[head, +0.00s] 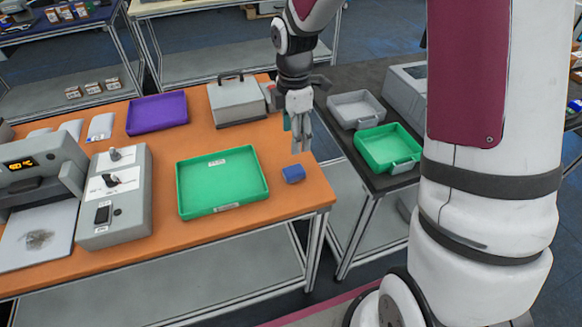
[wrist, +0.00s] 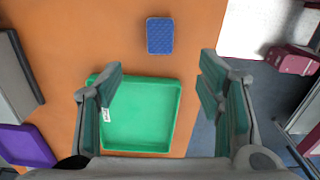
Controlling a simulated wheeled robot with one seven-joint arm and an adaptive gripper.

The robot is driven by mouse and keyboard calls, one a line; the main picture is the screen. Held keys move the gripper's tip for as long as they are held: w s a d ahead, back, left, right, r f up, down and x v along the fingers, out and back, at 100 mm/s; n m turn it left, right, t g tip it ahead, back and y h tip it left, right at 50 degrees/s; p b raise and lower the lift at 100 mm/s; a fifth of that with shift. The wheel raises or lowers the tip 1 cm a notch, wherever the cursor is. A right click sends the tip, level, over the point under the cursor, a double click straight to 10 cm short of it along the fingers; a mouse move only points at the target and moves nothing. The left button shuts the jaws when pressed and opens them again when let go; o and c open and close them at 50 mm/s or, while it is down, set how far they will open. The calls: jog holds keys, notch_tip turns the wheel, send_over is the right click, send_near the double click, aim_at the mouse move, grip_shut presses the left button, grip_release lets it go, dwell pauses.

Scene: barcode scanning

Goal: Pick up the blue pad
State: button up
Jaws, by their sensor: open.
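The blue pad (head: 293,174) is a small blue block lying on the orange table top, just right of the large green tray (head: 222,207). In the wrist view the blue pad (wrist: 160,36) lies flat and alone near the top of the picture, beyond my fingertips. My gripper (head: 297,139) is above the table, higher than the pad and behind it in the head view. In the wrist view its two fingers (wrist: 159,87) are wide apart with nothing between them, above the green tray (wrist: 171,118). The pad is fully in sight and apart from the gripper.
The orange table (head: 270,231) ends just right of the pad. A purple tray (head: 157,113) and a grey box with a handle (head: 236,100) stand at the back. A grey machine (head: 117,196) stands left. A dark side table holds a smaller green bin (head: 389,147) and a grey bin (head: 356,109).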

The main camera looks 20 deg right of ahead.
send_over(294, 170)
notch_tip(294, 170, down, 7)
jog(key=shift+a+f+p, duration=0.1)
jog(key=shift+a+p, duration=0.05)
jog(key=shift+p, duration=0.15)
jog(key=shift+f+p, duration=0.6)
jog(key=shift+f, duration=2.5)
jog(key=c, duration=1)
